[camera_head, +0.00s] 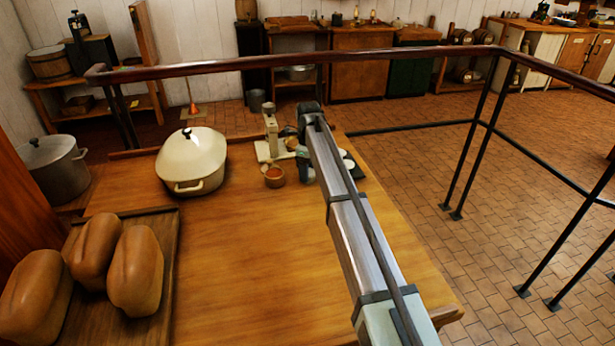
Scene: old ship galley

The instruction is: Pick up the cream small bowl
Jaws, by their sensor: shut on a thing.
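My arm reaches away over the wooden table, and my gripper (305,167) points down near the table's far right part. It is small and partly hidden by my arm. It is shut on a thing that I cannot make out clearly. Pale, rounded shapes (348,163) show just right of my arm, on a dark tray (356,172). I cannot tell whether one of them is the cream small bowl. A small brown bowl (275,177) with orange contents stands just left of my gripper.
A cream scale-like device (270,137) stands behind the brown bowl. A large lidded cream pot (192,160) is left of it. Loaves (137,270) lie on a wooden board (168,262) at front left. A railing (400,54) runs beyond the table. The table's middle (250,250) is clear.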

